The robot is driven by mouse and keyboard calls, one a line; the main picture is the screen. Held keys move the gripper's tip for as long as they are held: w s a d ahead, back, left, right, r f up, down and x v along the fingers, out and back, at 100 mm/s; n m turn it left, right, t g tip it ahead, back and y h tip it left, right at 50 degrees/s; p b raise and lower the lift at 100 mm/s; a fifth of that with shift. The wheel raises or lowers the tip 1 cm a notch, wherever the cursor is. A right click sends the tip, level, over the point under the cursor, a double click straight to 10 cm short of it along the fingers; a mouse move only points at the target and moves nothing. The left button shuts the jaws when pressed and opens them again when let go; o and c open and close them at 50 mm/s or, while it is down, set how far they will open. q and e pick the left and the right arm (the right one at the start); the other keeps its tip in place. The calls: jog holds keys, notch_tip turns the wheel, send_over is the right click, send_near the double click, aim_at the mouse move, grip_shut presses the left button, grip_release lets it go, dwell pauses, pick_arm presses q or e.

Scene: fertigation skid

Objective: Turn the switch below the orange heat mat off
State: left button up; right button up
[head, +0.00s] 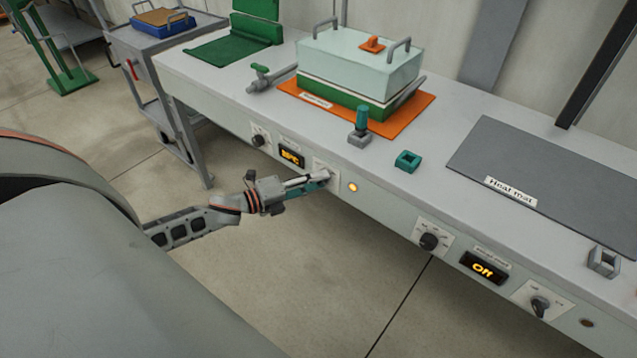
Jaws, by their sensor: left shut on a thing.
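The orange heat mat (399,122) lies on the bench with a green-based box under a pale lid on it. Below it on the front panel is a lit display (291,156), its digits hard to read. To the display's right is the switch plate (321,164), its knob mostly hidden by my fingers. An indicator lamp (353,188) right of the switch glows yellow. My left gripper (322,179) reaches in from the left, its fingers at the switch and shut on its knob. The knob's angle cannot be told. My right gripper is not in view.
A grey heat mat (545,175) lies at right; below it are a dial (429,241), a display reading "Off" (483,268), another switch (540,306) and an unlit lamp (587,323). Another dial (258,140) is at left. A trolley (170,30) stands behind; floor before the bench is clear.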

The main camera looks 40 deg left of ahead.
pick_arm(q)
jog(key=n, duration=0.1)
jog(key=n+b, duration=0.1)
jog(key=shift+f+n+t+h, duration=0.3)
jog(key=shift+f+t+h, duration=0.1)
jog(key=shift+n+b, duration=0.35)
jog(key=shift+n, duration=0.05)
jog(key=n+t+b, duration=0.1)
jog(key=n, duration=0.2)
jog(key=shift+n+t+h, duration=0.3)
jog(key=n+t, duration=0.1)
jog(key=n, duration=0.1)
jog(key=n+t+y+b, duration=0.1)
jog(key=n, duration=0.2)
jog(key=shift+n, duration=0.5)
jog(key=shift+c, duration=0.2)
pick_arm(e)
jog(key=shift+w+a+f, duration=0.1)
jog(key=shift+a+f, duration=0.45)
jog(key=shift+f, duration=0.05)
pick_arm(q)
jog(key=shift+o, duration=0.2)
jog(key=shift+r+t, duration=0.1)
jog(key=shift+t, duration=0.2)
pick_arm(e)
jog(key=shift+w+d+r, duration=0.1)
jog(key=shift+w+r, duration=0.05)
